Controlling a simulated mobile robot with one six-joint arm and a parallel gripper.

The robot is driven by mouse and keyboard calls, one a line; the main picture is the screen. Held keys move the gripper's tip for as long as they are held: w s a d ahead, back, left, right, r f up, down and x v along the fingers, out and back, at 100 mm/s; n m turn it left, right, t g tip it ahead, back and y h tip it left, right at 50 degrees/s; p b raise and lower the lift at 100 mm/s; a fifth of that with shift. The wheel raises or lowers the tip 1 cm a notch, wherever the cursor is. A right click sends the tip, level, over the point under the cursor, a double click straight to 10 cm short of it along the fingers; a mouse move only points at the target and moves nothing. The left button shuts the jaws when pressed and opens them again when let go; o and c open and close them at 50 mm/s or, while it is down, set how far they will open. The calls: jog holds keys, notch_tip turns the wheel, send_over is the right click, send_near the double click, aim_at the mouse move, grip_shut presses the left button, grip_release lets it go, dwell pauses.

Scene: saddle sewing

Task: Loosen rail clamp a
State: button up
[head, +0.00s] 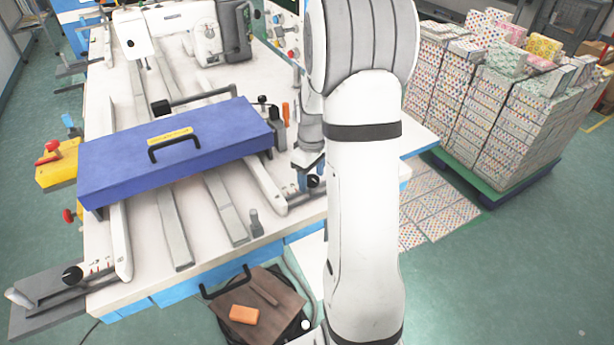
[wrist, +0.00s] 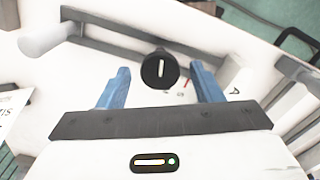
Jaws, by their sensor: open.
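Rail clamp a shows in the wrist view as a round black knob (wrist: 160,68) with a white line on its face, pointing nearly straight up the picture. A letter A and a small red mark are printed on the white surface beside it. My gripper (wrist: 161,84) is open, with one blue finger on each side of the knob and a gap to both. In the head view my gripper (head: 308,176) is at the right front of the white table, at the black knob (head: 314,181). My arm hides part of that area.
A blue cover (head: 210,160) with a black handle lies across the rails, left of my gripper. Another black knob (head: 72,274) is at the front left corner. A brown board (head: 270,290) with an orange block (head: 244,314) sits below the table's front edge. Stacked boxes (head: 500,100) stand at right.

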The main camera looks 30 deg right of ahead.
aim_at(312, 178)
notch_tip(312, 178, up, 8)
jog(key=shift+f, duration=0.1)
dwell(0.4)
dwell(0.5)
jog(key=s+a+r+m+t, duration=0.1)
jog(key=s+a+r+m, duration=0.1)
jog(key=s+a, duration=0.5)
jog(key=s+a+r+m+t, duration=0.1)
jog(key=s+a+r+m, duration=0.2)
jog(key=s+a, duration=0.5)
jog(key=s+r, duration=0.1)
jog(key=s, duration=0.3)
jog(key=shift+s+a+t, duration=0.2)
jog(key=shift+t, duration=0.2)
